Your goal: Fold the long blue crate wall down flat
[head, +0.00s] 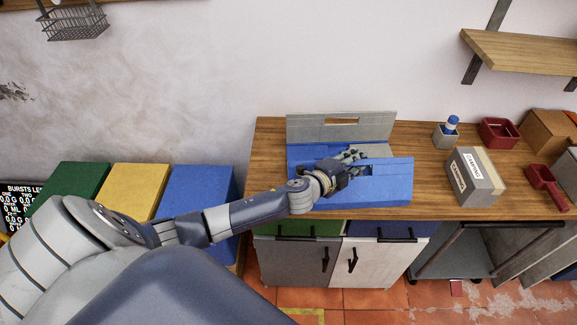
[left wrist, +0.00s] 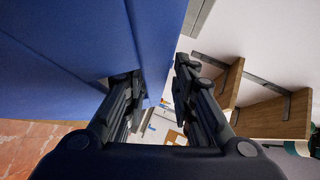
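The crate stands on the wooden workbench. Its long blue wall (head: 390,184) is raised along the front side, with a dark handle slot near the middle; I cannot tell its exact tilt. My left gripper (head: 352,160) is at the slot and top edge of this wall. In the left wrist view the fingers (left wrist: 155,75) are spread, with the blue wall's rim strip (left wrist: 157,35) between them. One finger is at the slot, the other on the far side of the rim; firm contact is not clear. My right gripper is not in view.
A long grey crate wall (head: 340,130) with a handle slot stands at the back. To the right are a labelled grey box (head: 474,178), a small pot with a blue-topped item (head: 447,133), a red bin (head: 498,132) and a red scoop (head: 545,186). A wooden shelf (head: 520,52) hangs above.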

